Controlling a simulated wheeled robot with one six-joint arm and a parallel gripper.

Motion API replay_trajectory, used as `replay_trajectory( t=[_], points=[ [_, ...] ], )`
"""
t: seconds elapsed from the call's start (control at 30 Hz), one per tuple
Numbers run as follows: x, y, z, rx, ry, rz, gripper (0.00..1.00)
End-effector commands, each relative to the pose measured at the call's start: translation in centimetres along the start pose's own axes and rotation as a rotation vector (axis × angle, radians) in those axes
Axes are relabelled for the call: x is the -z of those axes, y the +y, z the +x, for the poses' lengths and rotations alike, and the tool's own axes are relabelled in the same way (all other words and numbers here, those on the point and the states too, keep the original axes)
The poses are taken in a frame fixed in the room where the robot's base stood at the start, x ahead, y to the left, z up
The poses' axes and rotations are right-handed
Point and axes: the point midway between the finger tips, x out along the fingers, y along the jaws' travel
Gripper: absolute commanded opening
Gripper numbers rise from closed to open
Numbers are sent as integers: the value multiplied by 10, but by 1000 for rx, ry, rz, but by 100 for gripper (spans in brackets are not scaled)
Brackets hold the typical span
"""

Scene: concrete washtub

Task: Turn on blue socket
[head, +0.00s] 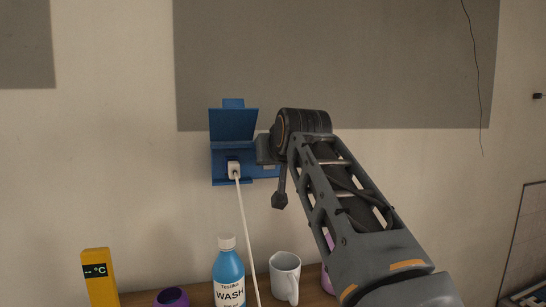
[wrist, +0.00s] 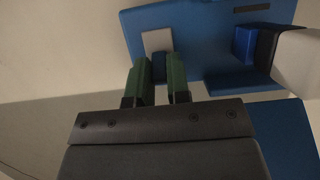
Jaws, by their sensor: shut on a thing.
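The blue socket (head: 218,164) is fixed to the wall, its lid (head: 233,124) raised. It also shows in the wrist view (wrist: 205,50). A white plug (head: 234,170) sits in it, with a cable hanging down; the plug is at the right edge of the wrist view (wrist: 298,60). A pale switch plate (wrist: 157,40) with a small dark blue lever (wrist: 158,66) is on the socket's other side. My gripper (wrist: 160,76) has its green fingers either side of the lever, shut on it. In the head view my wrist hides the fingertips.
Below, on a wooden surface, stand a yellow thermometer (head: 99,278), a purple round object (head: 171,297), a blue wash bottle (head: 228,275) and a white mug (head: 285,277). The white cable (head: 246,235) hangs between bottle and mug. A pink object is partly behind my arm.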

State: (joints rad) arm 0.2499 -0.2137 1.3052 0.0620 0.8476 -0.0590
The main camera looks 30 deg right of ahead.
Motion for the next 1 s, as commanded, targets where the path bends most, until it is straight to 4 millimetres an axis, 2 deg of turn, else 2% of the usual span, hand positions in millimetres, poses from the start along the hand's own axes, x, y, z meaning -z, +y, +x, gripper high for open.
replay_trajectory(
  t=[0.3, 0.33, 0.57, 0.87, 1.0],
  points=[
    [1, 0, -1, 0, -4, 0, 0],
    [1, 0, -1, 0, -4, 0, 20],
    [0, 0, 0, 0, -4, 0, 42],
    [0, 0, -3, 0, -3, 0, 43],
    [0, 0, -18, -1, 0, 0, 43]
  ],
)
